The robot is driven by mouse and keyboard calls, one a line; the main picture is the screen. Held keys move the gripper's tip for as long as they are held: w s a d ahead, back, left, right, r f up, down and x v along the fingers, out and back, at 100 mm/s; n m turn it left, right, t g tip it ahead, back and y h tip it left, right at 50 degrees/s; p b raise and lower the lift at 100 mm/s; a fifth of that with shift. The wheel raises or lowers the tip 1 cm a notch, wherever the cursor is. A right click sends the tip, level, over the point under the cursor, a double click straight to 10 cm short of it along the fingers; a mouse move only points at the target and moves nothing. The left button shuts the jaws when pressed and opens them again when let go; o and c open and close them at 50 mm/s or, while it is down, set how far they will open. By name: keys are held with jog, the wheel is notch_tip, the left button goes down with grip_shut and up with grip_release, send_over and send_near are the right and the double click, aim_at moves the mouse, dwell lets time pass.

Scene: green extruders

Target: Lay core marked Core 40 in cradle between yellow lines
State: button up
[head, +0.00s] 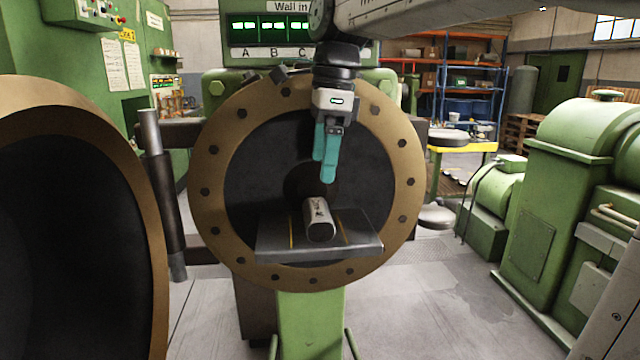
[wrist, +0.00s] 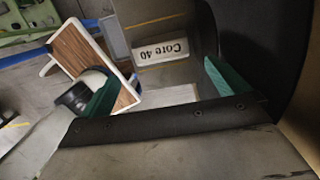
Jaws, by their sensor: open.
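The pale grey core (head: 320,218) lies on its side on the dark cradle plate (head: 270,243), between two yellow lines. Dark marks on its top are too small to read in the head view. In the wrist view the core (wrist: 160,51) shows the words "Core 40" upside down. My gripper (head: 324,170), with teal fingers, hangs above and apart from the core. It is open and holds nothing; in the wrist view its fingers stand at either side of the picture. The core's underside is hidden.
A bronze bolted flange (head: 208,165) with a dark opening stands right behind the cradle. A large bronze-rimmed ring (head: 155,220) fills the left. Green machinery (head: 570,165) stands at the right. A yellow-edged table (head: 470,148) is behind. The floor (head: 435,305) at front right is clear.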

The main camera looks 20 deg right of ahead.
jog(key=s+d+f+n, duration=0.1)
jog(key=s+f+n, duration=0.7)
jog(key=s+n, duration=0.2)
jog(key=s+d+f+n+t+h, duration=0.1)
jog(key=s+f+n, duration=0.8)
jog(key=s+n, duration=0.2)
jog(key=shift+s+n, duration=0.3)
jog(key=shift+s, duration=0.05)
jog(key=shift+d, duration=0.1)
